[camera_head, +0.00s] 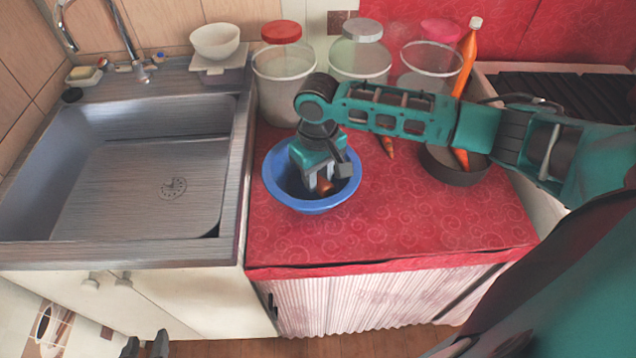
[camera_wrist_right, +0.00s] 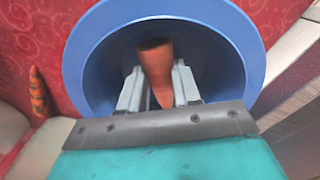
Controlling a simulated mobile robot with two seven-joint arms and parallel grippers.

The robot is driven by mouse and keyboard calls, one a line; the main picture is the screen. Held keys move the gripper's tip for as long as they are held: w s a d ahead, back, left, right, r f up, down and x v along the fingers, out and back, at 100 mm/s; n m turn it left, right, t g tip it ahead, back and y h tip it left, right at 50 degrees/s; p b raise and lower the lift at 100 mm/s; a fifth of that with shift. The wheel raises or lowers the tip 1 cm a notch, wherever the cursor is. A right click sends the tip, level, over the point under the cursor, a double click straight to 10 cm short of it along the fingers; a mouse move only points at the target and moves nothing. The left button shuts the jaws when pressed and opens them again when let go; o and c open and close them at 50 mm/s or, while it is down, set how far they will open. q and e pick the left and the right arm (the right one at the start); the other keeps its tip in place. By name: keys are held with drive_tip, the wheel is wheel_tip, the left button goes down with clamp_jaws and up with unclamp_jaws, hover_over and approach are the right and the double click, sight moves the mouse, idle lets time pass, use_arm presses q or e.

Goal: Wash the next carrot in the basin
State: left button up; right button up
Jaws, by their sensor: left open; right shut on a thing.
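The basin is a blue round bowl (camera_head: 308,206) on the red counter, right of the sink. It also fills much of the right wrist view (camera_wrist_right: 88,62). My right gripper (camera_head: 319,184) reaches down inside the basin and is shut on an orange carrot (camera_wrist_right: 156,66). The carrot's thick end shows above the fingers, within the basin's rim; whether it touches the bottom or any water I cannot tell. A second carrot (camera_head: 387,146) lies on the counter behind my right arm, partly hidden. Another carrot (camera_head: 461,158) is in a dark round pan (camera_head: 452,176). My left gripper (camera_head: 146,346) is open and empty at the bottom edge.
A metal sink (camera_head: 130,190) with a tap is at left. Several clear tubs with lids stand behind the basin, near a tall orange bottle (camera_head: 466,60). A white bowl (camera_head: 215,42) stands at the back. The counter front (camera_head: 400,225) is clear.

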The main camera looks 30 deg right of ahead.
sight(318, 178)
drive_tip(key=shift+r, duration=4.15)
wheel_tip(318, 178, up, 4)
